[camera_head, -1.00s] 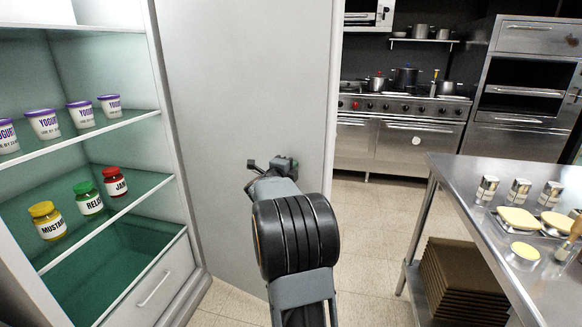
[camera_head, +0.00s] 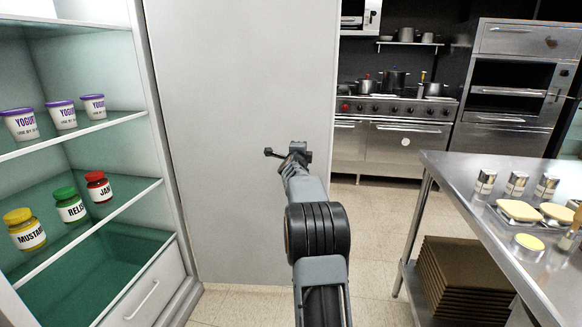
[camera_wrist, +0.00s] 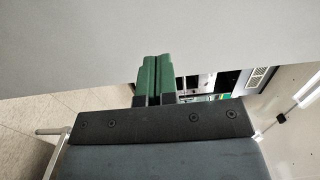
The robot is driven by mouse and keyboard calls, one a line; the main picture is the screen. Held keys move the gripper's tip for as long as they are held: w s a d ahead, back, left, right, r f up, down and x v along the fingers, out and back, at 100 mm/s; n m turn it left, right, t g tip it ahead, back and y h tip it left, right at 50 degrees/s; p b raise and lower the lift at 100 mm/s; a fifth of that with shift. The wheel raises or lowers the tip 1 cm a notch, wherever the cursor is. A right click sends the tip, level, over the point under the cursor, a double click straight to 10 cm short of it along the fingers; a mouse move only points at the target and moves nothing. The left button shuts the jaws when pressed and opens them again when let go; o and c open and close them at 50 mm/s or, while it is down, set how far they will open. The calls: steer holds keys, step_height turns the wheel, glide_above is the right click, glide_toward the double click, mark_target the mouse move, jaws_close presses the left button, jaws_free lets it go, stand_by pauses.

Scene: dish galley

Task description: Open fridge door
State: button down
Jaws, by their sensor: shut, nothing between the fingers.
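The fridge stands at the left in the head view, with its shelves and drawer (camera_head: 150,290) exposed. Its door (camera_head: 225,110) is a plain grey panel standing wide open to the right of the shelves. My gripper (camera_head: 287,152) is in front of the door's inner face, towards its free edge. In the wrist view the green fingers (camera_wrist: 158,78) are closed together with nothing between them. The door's grey surface (camera_wrist: 110,40) fills the top of that view, close to the fingertips; I cannot tell whether they touch. No door handle shows.
Yogurt cups (camera_head: 62,115) and jars (camera_head: 70,205) stand on the fridge shelves. A steel table (camera_head: 475,190) with tins and yellow food is at the right, cartons stacked beneath. A stove (camera_head: 405,135) is at the back. Tiled floor (camera_head: 385,225) between door and table is clear.

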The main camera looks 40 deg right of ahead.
steer(key=shift+s, duration=0.1)
steer(key=s+d+b+v, duration=0.2)
steer(key=b+v, duration=0.1)
steer(key=v, duration=1.1)
steer(key=s+a+r+n+y+p, duration=0.1)
steer(key=a+r+n+y+p, duration=0.35)
steer(key=a+n+p, duration=0.5)
steer(key=a+r+n+y+p, duration=0.4)
steer(key=a+y+p, duration=0.2)
steer(key=a, duration=0.6)
steer(key=s+a+n+g+y+p, duration=0.1)
steer(key=s+a+n+g+p, duration=0.2)
steer(key=s, duration=0.4)
steer(key=s+a+r+n+g+p, duration=0.1)
steer(key=s+a+n+g+p, duration=0.1)
steer(key=s+a+n+p, duration=0.3)
steer(key=s+a+r+n+g+y+p, duration=0.1)
steer(key=s+a+n+g+p, duration=0.2)
steer(key=s+n+p, duration=0.3)
steer(key=s+a+p, duration=0.1)
steer(key=s, duration=0.2)
steer(key=shift+a+r+g+y, duration=0.25)
steer(key=shift+a+g+y, duration=0.05)
steer(key=shift+y, duration=0.05)
steer(key=shift+w+d, duration=0.1)
steer(key=shift+d, duration=0.05)
